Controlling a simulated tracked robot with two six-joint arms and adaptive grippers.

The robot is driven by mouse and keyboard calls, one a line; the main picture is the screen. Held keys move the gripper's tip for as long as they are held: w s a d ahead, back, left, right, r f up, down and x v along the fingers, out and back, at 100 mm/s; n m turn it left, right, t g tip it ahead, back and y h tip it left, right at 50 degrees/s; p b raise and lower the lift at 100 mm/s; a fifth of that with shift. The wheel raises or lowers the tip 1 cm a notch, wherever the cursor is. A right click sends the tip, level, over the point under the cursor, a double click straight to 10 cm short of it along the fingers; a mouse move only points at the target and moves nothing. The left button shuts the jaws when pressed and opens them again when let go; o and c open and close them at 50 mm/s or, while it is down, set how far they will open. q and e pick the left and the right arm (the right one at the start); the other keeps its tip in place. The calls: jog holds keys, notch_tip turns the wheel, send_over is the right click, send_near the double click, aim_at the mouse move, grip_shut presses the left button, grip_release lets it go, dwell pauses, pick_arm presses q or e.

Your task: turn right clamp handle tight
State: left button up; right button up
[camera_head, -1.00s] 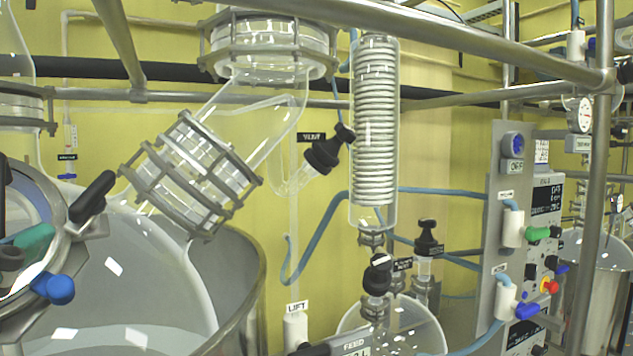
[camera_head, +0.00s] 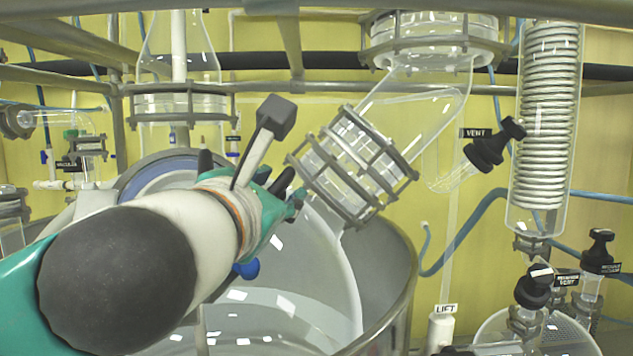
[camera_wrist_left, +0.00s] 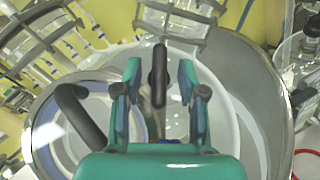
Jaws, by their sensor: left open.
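The black clamp handle (camera_wrist_left: 159,80) stands between the two teal fingers of my left gripper (camera_wrist_left: 159,92) in the left wrist view. The fingers are apart, with a gap visible on each side of the handle. In the head view, my left gripper (camera_head: 284,197) reaches over the reactor lid's right side, and a black handle end (camera_head: 283,181) shows by the fingertips. My arm hides much of the lid and clamp there. A second black handle (camera_wrist_left: 80,113) lies left of the gripper in the wrist view. My right gripper is not in view.
The large glass vessel (camera_head: 290,300) sits in a steel jacket (camera_head: 396,275). A metal-clamped glass elbow (camera_head: 352,165) rises close to the right of my gripper. Steel rails cross above. The coil condenser (camera_head: 546,120) stands farther right.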

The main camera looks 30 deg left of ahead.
pick_arm(q)
jog(key=shift+w+a, duration=0.1)
jog(key=shift+w, duration=0.25)
jog(key=shift+c, duration=0.2)
